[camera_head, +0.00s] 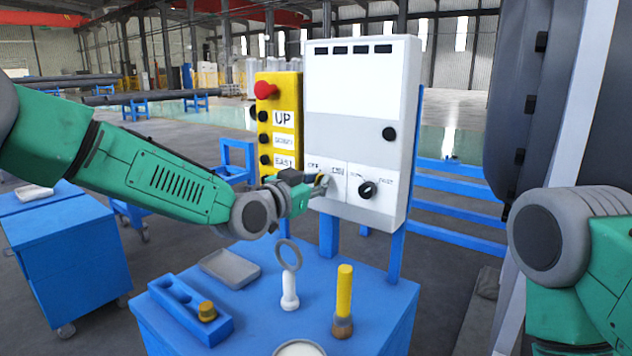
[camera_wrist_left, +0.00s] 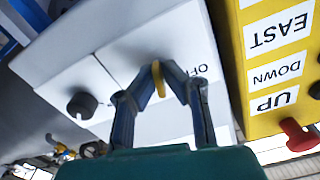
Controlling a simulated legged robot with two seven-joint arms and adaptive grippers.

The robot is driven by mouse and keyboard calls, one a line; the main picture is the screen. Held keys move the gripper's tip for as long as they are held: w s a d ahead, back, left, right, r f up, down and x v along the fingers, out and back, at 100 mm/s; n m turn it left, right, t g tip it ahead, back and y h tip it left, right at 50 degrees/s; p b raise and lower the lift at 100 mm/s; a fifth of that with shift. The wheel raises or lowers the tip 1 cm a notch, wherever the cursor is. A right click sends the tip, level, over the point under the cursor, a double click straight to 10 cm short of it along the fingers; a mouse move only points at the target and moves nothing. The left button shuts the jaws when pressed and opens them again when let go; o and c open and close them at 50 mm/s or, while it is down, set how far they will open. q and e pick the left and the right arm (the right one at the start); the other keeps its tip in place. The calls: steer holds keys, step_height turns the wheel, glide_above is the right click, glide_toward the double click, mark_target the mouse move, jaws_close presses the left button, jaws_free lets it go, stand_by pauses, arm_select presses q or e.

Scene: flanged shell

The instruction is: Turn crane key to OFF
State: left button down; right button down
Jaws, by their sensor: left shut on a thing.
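The crane key (camera_wrist_left: 158,80) is a small yellow piece on the lower face of the white control box (camera_head: 360,110). My left gripper (camera_wrist_left: 158,75) is shut on it, with a fingertip on each side. In the head view, my left gripper (camera_head: 318,183) reaches the lower left of the box and mostly hides the key. The OFF label (camera_wrist_left: 203,70) shows beside the fingers in the wrist view. Only part of my right arm shows at the right edge; its gripper is out of view.
A black knob (camera_head: 367,189) sits right of the key. A yellow button panel (camera_head: 279,120) with a red button stands left of the box. Below, a blue cart (camera_head: 390,315) carries a grey tray (camera_head: 230,268), a ring-topped white piece (camera_head: 289,275) and a yellow-handled tool (camera_head: 344,295).

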arm_select(q)
steer(key=n, duration=0.2)
steer(key=r+n, duration=0.1)
steer(key=n, duration=0.2)
steer(key=shift+w+a+r+n, duration=0.15)
steer(key=shift+w+n, duration=0.05)
steer(key=shift+n, duration=0.1)
steer(key=n+b, duration=0.1)
steer(key=n, duration=0.4)
steer(key=shift+w+a+n, duration=0.1)
steer(key=shift+a+n, duration=0.05)
steer(key=shift+n, duration=0.55)
steer(key=c, duration=1.8)
jaws_free()
steer(key=shift+o, duration=0.4)
steer(key=shift+w+f, duration=0.1)
steer(key=shift+f, duration=0.35)
steer(key=shift+s+a, duration=0.1)
steer(key=shift+s, duration=0.35)
steer(key=v, duration=1.1)
steer(key=shift+a, duration=0.15)
